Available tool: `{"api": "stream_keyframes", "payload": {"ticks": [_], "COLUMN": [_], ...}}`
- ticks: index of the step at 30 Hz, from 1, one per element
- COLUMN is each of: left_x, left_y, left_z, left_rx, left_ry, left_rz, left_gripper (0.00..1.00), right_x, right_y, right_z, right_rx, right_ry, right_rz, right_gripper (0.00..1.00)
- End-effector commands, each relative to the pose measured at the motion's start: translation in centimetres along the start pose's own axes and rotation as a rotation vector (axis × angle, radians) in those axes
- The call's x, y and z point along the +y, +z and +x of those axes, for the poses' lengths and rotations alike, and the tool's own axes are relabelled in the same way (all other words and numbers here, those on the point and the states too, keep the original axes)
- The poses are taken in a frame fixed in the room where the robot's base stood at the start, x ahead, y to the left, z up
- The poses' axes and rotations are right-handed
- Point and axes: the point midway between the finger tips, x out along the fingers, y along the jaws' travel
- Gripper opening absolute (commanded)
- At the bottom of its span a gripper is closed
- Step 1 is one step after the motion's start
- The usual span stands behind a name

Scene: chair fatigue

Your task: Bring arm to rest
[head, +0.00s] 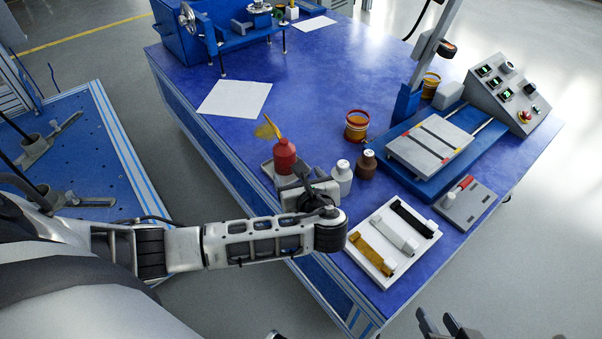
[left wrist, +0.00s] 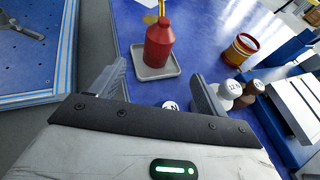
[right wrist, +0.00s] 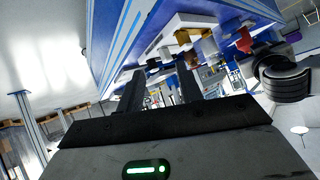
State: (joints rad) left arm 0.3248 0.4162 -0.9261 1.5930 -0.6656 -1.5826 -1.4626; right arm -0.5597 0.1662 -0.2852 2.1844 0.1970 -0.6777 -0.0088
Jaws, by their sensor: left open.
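My left arm reaches across the head view from the left. Its gripper (head: 305,182) is over the blue table, just in front of a red bottle (head: 285,157) with a yellow spout. In the left wrist view the left fingers (left wrist: 160,72) are spread with nothing between them, and the red bottle (left wrist: 159,45) stands beyond on a grey tray (left wrist: 155,72). A round white labelled top (left wrist: 170,105) shows low between the fingers, partly hidden. My right gripper (head: 447,326) is at the head view's bottom edge, off the table. In the right wrist view its fingers (right wrist: 160,80) are apart and empty.
A white board (head: 380,270) with several bars lies near the table's front edge. An orange-brown jar (head: 357,125) stands behind. The table's middle, around a white sheet (head: 234,98), is fairly clear.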

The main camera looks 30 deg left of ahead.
Motion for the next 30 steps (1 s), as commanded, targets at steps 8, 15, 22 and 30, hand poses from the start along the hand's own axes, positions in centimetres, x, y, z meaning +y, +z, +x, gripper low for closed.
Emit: {"api": "stream_keyframes", "payload": {"ticks": [8,15,22,30], "left_x": [0.0,0.0,0.0,0.0], "left_y": [0.0,1.7,5.7,8.9], "left_z": [-1.6,-2.2,-3.9,-5.2], "left_rx": [0.000,0.000,0.000,0.000], "left_ry": [0.000,0.000,0.000,0.000], "left_rz": [0.000,-0.001,0.000,0.000], "left_gripper": [0.76,0.76,0.76,0.76], "right_x": [0.2,0.0,-0.2,-0.2], "right_y": [0.5,-1.1,-5.2,-8.7], "right_z": [0.0,-1.0,-5.6,-9.2], "right_rx": [-0.031,-0.022,0.063,0.126], "right_ry": [0.005,0.013,0.061,0.100], "right_rz": [0.003,-0.003,0.004,-0.006], "right_gripper": [0.36,0.36,0.36,0.36]}}
